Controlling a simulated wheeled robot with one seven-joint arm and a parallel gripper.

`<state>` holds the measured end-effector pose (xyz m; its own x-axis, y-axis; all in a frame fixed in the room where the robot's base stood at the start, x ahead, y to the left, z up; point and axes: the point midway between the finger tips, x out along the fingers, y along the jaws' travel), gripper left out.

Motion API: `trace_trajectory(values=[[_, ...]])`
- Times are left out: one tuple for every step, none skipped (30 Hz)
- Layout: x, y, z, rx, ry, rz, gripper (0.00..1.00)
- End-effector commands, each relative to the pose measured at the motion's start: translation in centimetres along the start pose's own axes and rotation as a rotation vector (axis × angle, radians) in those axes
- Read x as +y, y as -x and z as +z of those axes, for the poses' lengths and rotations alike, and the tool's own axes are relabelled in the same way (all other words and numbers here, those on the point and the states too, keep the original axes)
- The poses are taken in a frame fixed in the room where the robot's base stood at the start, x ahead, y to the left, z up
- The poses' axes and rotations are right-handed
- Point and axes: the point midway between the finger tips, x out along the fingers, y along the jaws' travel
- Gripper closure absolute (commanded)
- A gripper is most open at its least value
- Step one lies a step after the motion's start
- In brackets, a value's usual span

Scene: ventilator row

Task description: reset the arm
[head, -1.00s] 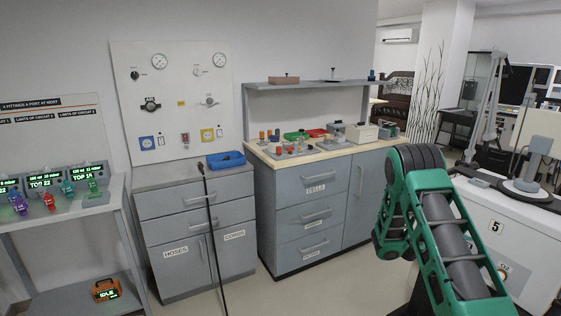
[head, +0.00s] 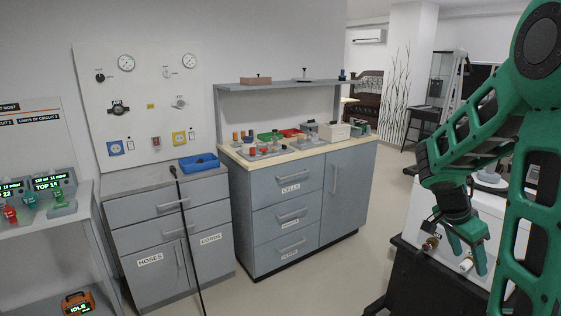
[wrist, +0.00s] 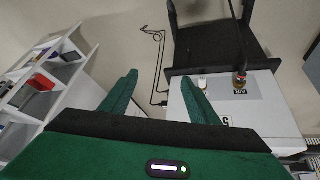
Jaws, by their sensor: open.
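My green arm is folded at the right of the head view, and my gripper (head: 472,252) hangs from it, pointing down. In the wrist view my gripper (wrist: 160,98) shows two green fingers spread apart with nothing between them. In the head view it hangs in front of a white unit (head: 408,222) with a black lower part. The same white unit shows in the wrist view (wrist: 262,118), with a small amber-and-dark fitting (wrist: 240,84) and a white fitting on it. I cannot tell whether the gripper touches the unit.
Grey drawer cabinets (head: 290,215) with a wooden top holding small parts stand mid-view. A blue tray (head: 198,162) sits on the left cabinet, with a thin dark pole (head: 190,240) before it. Dark cables (wrist: 158,60) lie on the floor. Floor between cabinets and white unit is open.

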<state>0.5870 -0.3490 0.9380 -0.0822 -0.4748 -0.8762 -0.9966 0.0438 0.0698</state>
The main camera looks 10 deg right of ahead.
Motion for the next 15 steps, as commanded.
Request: trace_trajectory(values=[[1.4, 1.0, 0.7, -0.039, 0.056, -0.012, 0.45], [2.1, 1.5, 1.2, -0.064, 0.097, -0.018, 0.45], [3.1, 2.2, 1.9, -0.095, 0.151, -0.026, 0.45], [3.9, 2.6, 2.5, -0.119, 0.193, -0.035, 0.45], [4.7, 3.1, 3.0, -0.141, 0.235, -0.044, 0.45], [5.7, 3.8, 3.8, -0.17, 0.291, -0.058, 0.45], [6.5, 4.2, 4.4, -0.193, 0.336, -0.069, 0.45], [7.2, 4.7, 5.0, -0.213, 0.378, -0.081, 0.45], [8.3, 5.3, 5.8, -0.24, 0.438, -0.1, 0.45], [9.1, 5.7, 6.4, -0.259, 0.481, -0.114, 0.45], [9.9, 6.2, 7.0, -0.279, 0.527, -0.129, 0.45], [10.9, 6.8, 7.8, -0.303, 0.588, -0.151, 0.45], [11.7, 7.2, 8.4, -0.319, 0.632, -0.167, 0.45], [12.4, 7.5, 9.1, -0.334, 0.678, -0.185, 0.45], [13.4, 8.0, 9.8, -0.353, 0.734, -0.207, 0.45]])
